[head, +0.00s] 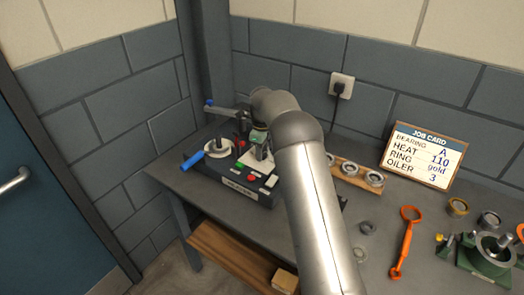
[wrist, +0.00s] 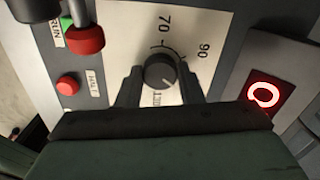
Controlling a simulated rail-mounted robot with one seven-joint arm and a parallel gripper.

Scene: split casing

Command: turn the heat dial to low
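The heat dial (wrist: 160,72) is a round black knob on a pale panel in the wrist view. The numbers 70 and 90 show beside it, and a light mark on the knob points down and right. More of the scale is hidden by my gripper. My gripper (wrist: 160,84) has its two dark fingers apart, one on each side of the dial. Narrow gaps seem to show, but contact is hard to judge. In the head view the dial is hidden behind my arm; the control box (head: 238,184) stands on the bench.
A red-knobbed lever (wrist: 84,38), a red HALT button (wrist: 68,85) and a lit red display (wrist: 264,95) are near the dial. A blue-handled lever (head: 193,161) sticks out. The job card (head: 424,158) reads heat 110. An orange tool (head: 404,243) lies to the right.

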